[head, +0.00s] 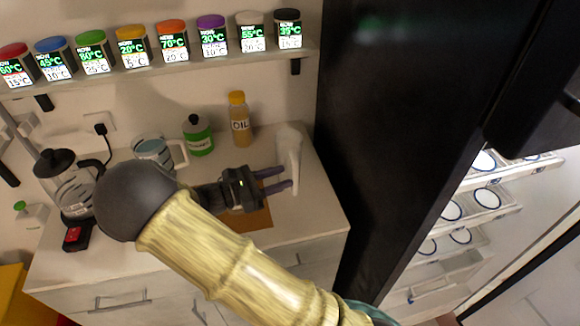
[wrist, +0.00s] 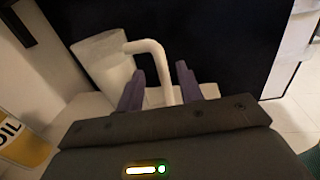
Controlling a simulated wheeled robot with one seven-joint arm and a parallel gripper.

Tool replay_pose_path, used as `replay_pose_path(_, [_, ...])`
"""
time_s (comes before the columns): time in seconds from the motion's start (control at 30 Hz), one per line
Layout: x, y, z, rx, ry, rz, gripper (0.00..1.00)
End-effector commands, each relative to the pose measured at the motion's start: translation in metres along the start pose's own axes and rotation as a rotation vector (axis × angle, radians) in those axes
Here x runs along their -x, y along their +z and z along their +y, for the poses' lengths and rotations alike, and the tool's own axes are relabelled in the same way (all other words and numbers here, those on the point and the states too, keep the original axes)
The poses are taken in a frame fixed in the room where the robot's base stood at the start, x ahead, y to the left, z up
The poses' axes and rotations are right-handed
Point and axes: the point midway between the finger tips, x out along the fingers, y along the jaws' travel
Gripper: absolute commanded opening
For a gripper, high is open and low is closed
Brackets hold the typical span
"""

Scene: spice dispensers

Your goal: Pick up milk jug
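The white milk jug (head: 288,150) stands at the right end of the counter, beside the dark fridge. In the wrist view its body (wrist: 105,62) is on the left and its handle (wrist: 158,65) comes toward me. My gripper (head: 290,178) is at the jug, its purple fingers pointing right. In the wrist view my gripper (wrist: 162,85) is open, with the handle between its two fingers and a gap visible on both sides. The lower part of the handle is hidden behind the gripper body.
An oil bottle (head: 239,120) and a green bottle (head: 198,136) stand behind my gripper. A glass mug (head: 154,150) and a coffee pot (head: 72,190) are farther left. A brown board (head: 258,217) lies below the gripper. The black fridge (head: 375,120) borders the counter's right side.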

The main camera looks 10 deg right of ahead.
Motion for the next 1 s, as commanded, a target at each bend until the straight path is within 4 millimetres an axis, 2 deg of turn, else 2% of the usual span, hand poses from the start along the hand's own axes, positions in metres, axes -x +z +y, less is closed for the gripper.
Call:
replay_pose_path(0.23, [-0.034, 0.004, -0.002, 0.001, -0.002, -0.001, 0.37])
replay_pose_path(0.37, [-0.046, 0.003, -0.001, 0.0, 0.001, -0.001, 0.37])
replay_pose_path(0.9, [-0.048, 0.002, -0.001, 0.0, 0.001, 0.0, 0.37])
replay_pose_path(0.93, [-0.048, 0.002, -0.001, 0.0, 0.001, 0.0, 0.35])
replay_pose_path(1.0, [-0.048, 0.002, -0.001, 0.0, 0.001, 0.0, 0.21])
